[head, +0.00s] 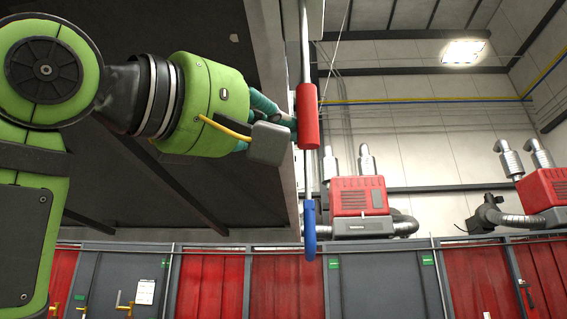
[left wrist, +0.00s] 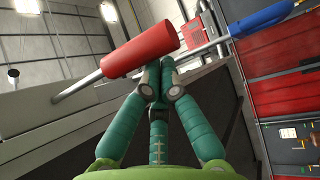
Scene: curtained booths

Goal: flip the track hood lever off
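A pale rod hangs down in the middle of the head view, with a thick red grip (head: 307,118) on it and a blue loop-like end (head: 309,230) lower down. The left wrist view shows the red grip (left wrist: 140,49) and the blue end (left wrist: 266,17) on the same slanting rod. My left gripper (head: 289,128) reaches the red grip from the left. In the left wrist view its teal fingers (left wrist: 160,82) come together at the grip's near side, not around it; whether they touch is unclear. My right gripper is not in view.
A dark overhead panel (head: 170,150) with a pale edge lies behind my left arm. Red machines with metal ducts (head: 358,196) stand atop the booths at right. Red curtains (head: 290,285) and grey doors (head: 380,285) line the bottom. The space right of the rod looks open.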

